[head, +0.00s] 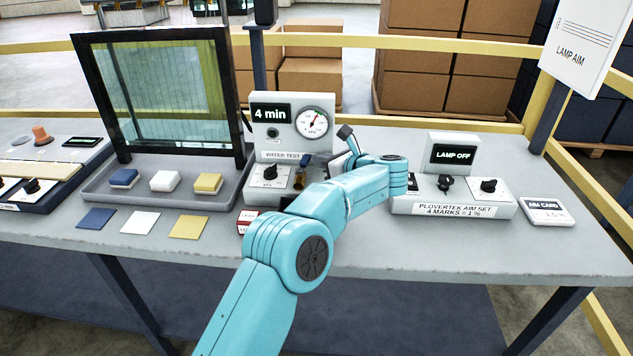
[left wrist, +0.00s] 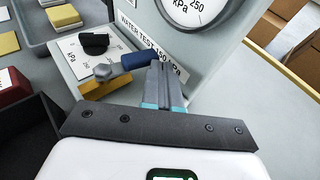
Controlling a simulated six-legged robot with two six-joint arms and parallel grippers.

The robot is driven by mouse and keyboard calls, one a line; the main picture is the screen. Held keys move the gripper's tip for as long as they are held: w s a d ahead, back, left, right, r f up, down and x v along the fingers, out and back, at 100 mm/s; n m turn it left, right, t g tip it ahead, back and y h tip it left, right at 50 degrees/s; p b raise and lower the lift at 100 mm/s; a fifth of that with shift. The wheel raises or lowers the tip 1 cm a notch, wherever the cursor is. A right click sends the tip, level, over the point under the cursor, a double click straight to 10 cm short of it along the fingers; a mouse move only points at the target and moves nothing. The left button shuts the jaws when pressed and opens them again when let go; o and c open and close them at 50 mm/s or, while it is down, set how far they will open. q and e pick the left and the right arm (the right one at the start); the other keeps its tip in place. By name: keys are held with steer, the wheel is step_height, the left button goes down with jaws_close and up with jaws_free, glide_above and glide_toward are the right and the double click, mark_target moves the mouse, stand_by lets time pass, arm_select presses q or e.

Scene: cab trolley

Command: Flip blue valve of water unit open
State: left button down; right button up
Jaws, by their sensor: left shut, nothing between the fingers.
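The water unit (head: 293,118) is a light grey box with a "4 min" display and a round gauge, standing mid-table. Its blue valve (head: 305,161) sits low on the front, above a brass-coloured fitting. In the left wrist view the blue lever (left wrist: 140,60) runs sideways from a grey hub, over a yellow pipe piece (left wrist: 105,88). My left gripper (left wrist: 158,70) is shut and empty, its fingertips right by the lever's free end; whether they touch is unclear. In the head view my arm partly covers the gripper and the unit's lower right.
A black knob (left wrist: 94,43) sits beside the valve on the unit. A red box (head: 246,222) lies at its lower left. A tray (head: 100,195) with coloured blocks is left, and a lamp aim set (head: 455,206) is right. Free table lies at the front right.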

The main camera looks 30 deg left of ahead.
arm_select(q)
steer(key=shift+w+a, duration=0.15)
steer(key=shift+a, duration=0.55)
steer(key=shift+w, duration=0.1)
stand_by(0.5)
